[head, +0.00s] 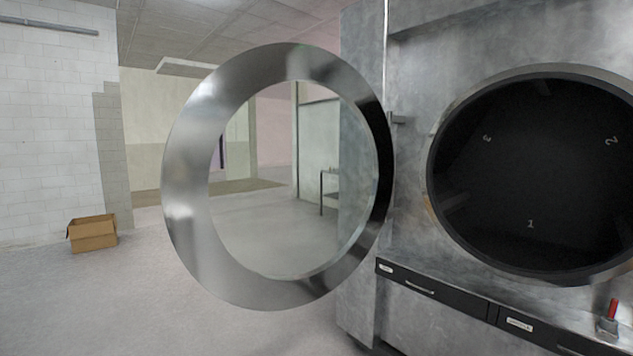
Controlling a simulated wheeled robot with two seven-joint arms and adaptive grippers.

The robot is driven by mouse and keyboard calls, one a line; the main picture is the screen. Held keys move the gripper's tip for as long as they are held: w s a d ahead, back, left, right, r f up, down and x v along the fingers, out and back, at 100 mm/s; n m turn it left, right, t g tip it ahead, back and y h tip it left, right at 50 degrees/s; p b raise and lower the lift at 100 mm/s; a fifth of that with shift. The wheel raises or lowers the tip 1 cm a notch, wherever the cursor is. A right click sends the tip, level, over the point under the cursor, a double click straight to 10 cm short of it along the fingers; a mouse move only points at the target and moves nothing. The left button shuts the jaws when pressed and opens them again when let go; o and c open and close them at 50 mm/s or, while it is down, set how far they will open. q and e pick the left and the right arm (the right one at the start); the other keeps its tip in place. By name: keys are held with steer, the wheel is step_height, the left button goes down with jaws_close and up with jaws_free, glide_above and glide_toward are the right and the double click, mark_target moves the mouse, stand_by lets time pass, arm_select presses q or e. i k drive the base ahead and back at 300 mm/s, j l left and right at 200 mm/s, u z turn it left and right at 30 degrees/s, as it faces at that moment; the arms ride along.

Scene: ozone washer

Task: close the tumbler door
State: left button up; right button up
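The tumbler door (190,190) is a round metal ring with a clear glass middle. It stands wide open in the head view, left of the machine, joined at its right side near a hinge (399,119). The tumbler opening (530,170) is a large dark round hole at the right, with the numbers 1, 2 and 3 faintly visible inside. The grey metal machine body (410,60) surrounds it. Neither of my grippers shows in the head view.
A black drawer panel (450,297) with handles and labels runs below the opening. A red-topped fixture (609,318) stands at the lower right. An open cardboard box (93,234) lies on the floor at far left. The floor (110,300) left of the door is clear.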

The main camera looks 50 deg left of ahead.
mark_target(195, 135)
steer(key=j, duration=0.65)
steer(key=j+z, duration=0.1)
steer(key=j, duration=0.5)
steer(key=k+j, duration=0.1)
steer(key=j, duration=0.5)
steer(key=j+z, duration=0.1)
steer(key=j, duration=0.55)
steer(key=k+j+z, duration=0.1)
steer(key=j, duration=0.5)
steer(key=k+j, duration=0.15)
steer(key=j, duration=0.45)
steer(key=k+j+z, duration=0.1)
steer(key=j, duration=0.55)
steer(key=k+j, duration=0.1)
steer(key=j, duration=0.5)
